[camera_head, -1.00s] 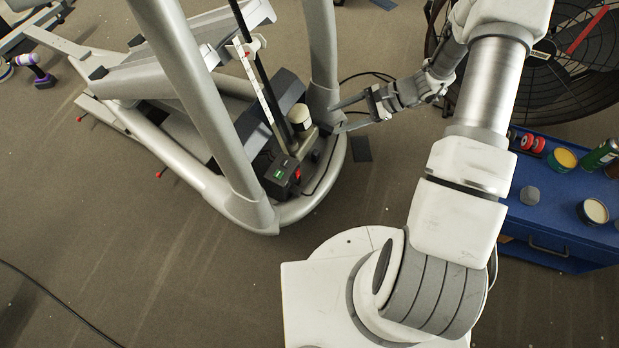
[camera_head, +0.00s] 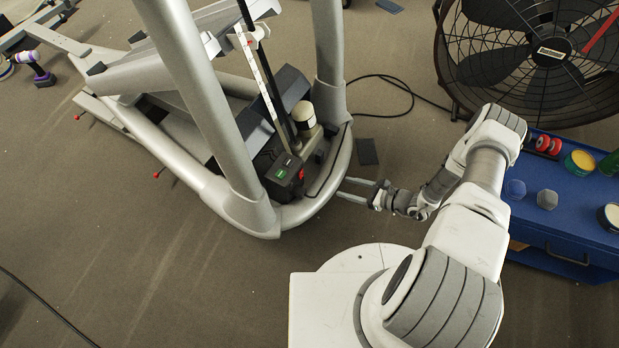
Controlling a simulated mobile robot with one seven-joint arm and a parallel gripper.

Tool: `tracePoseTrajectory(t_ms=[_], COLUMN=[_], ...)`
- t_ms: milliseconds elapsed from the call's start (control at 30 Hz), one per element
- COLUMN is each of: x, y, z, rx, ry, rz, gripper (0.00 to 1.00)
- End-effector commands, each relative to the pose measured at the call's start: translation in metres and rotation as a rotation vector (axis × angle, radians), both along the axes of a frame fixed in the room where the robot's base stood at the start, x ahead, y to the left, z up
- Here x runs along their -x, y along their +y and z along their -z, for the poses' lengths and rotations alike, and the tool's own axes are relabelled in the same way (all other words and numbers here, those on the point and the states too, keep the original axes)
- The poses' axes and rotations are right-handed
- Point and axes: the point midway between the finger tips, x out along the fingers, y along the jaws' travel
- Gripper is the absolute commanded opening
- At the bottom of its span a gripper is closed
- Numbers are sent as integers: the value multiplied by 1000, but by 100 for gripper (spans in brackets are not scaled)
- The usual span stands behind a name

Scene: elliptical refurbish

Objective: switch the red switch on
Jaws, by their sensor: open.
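The red switch (camera_head: 301,175) is a small red spot on the right side of a black box (camera_head: 284,178) with a green light on its top face. The box sits low inside the base of a grey elliptical machine (camera_head: 262,212). My gripper (camera_head: 344,190) is open and empty. Its two fingers point left toward the box, just outside the curved grey base tube, to the right of the switch. The switch's exact tilt is too small to tell.
A blue cabinet (camera_head: 566,222) with cans and weights stands at the right. A large black fan (camera_head: 530,60) is behind it. A grey upright post (camera_head: 205,100) rises left of the box. A black cable lies on the floor behind. Floor in front is clear.

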Motion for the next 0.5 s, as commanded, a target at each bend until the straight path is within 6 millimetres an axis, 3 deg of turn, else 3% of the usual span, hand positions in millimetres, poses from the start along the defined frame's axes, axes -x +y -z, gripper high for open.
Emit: tracePoseTrajectory(t_ms=[500], x=[-50], y=[89], z=[45], rx=[0], ry=[-3], rz=[-7], gripper=[60])
